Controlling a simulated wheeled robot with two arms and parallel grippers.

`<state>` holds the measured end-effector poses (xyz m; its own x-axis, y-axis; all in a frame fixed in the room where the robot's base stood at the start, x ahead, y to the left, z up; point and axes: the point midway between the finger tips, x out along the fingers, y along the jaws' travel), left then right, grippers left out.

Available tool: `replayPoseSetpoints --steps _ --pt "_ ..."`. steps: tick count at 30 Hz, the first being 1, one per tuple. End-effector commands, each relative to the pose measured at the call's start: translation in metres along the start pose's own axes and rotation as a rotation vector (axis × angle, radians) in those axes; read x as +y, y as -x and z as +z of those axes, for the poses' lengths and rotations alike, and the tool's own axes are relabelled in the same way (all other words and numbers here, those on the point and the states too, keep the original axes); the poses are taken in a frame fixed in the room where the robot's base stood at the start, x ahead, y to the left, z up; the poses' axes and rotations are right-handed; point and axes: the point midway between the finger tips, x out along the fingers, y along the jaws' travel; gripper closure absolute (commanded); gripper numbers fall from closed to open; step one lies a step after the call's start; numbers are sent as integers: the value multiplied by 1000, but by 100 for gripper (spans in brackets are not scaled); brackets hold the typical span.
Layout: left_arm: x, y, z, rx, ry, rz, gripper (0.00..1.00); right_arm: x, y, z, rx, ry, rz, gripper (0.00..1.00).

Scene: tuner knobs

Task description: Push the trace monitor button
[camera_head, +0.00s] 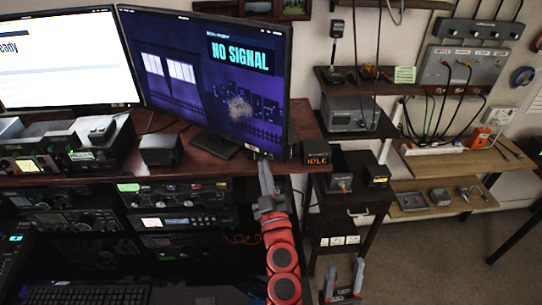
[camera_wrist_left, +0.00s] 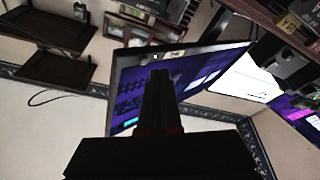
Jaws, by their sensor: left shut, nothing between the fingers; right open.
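The trace monitor, taken to be the dark screen reading NO SIGNAL (camera_head: 205,75), stands on the wooden desk. Its screen also shows in the left wrist view (camera_wrist_left: 198,85), tilted. My left gripper (camera_head: 264,166) is shut and empty, its tips close to the monitor's lower right corner. I cannot tell whether they touch it. In the left wrist view the closed fingers (camera_wrist_left: 160,80) overlap the monitor. No button can be made out; the gripper may hide it. My right gripper (camera_head: 344,280) is open and empty, low in front of the floor.
A small clock-like display (camera_head: 315,152) sits on the desk right of my left gripper. A white-screened monitor (camera_head: 65,60) stands to the left. Radio units (camera_head: 180,222) fill the rack below the desk. A dark side cabinet (camera_head: 345,200) stands right of my left arm.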

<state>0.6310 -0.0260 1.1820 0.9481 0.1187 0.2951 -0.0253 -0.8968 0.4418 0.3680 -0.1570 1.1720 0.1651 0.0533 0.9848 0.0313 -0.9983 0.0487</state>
Motion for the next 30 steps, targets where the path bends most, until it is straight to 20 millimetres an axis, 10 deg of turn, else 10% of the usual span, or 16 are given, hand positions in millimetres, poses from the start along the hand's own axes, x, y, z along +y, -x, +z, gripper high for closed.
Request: replayPoseSetpoints --steps 30 --pt "6 -9 6 1 -1 -1 100 0 -1 0 0 0 0 50"
